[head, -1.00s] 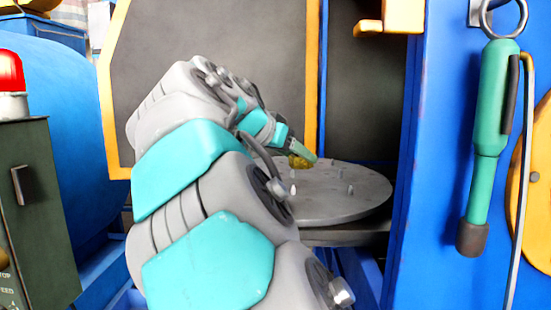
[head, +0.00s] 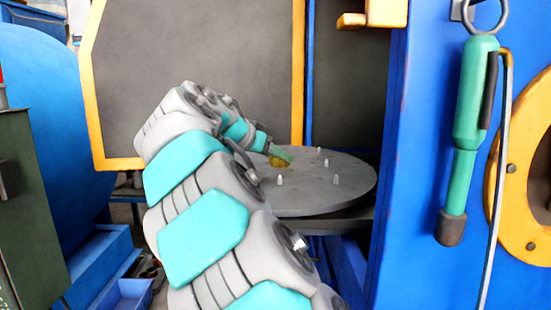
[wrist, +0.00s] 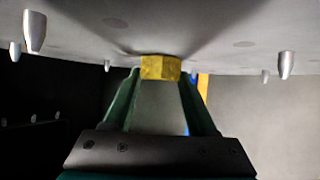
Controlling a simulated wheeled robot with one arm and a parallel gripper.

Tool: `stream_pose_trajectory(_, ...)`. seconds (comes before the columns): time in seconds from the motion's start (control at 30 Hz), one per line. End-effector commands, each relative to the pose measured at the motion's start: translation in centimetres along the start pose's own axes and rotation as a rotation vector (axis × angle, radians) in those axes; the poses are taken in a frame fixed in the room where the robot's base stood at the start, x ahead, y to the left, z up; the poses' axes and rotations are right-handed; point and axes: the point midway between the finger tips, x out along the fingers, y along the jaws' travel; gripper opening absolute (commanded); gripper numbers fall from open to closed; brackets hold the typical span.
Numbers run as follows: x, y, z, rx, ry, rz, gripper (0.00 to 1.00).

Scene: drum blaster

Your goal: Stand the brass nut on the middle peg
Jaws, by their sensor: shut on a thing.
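The yellow brass nut (wrist: 160,67) is held between the tips of my gripper (wrist: 160,80), which is shut on it. In the head view the nut (head: 277,162) shows small at the far end of my arm, over the left part of the grey round plate (head: 310,195). In the wrist view the plate appears at the top, with the nut close against its surface; contact is unclear. No peg shows under or inside the nut; that spot is hidden.
A blue machine frame (head: 395,170) edges the plate on the right, with a yellow-edged grey panel (head: 195,50) behind my arm. A green tool (head: 467,130) hangs on the blue wall at right. Pegs stand on both sides of my gripper in the wrist view.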

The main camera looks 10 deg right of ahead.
Motion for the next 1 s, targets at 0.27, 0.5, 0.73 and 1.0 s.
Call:
stream_pose_trajectory(0.27,0.2,0.0,0.3,0.0,0.0,0.0,0.0)
stream_pose_trajectory(0.5,0.1,0.0,0.2,0.0,0.0,0.0,0.84)
stream_pose_trajectory(0.73,0.1,0.0,0.2,0.0,-0.001,0.0,0.87)
stream_pose_trajectory(1.0,-1.8,-0.1,-0.2,0.0,0.003,-0.005,0.87)
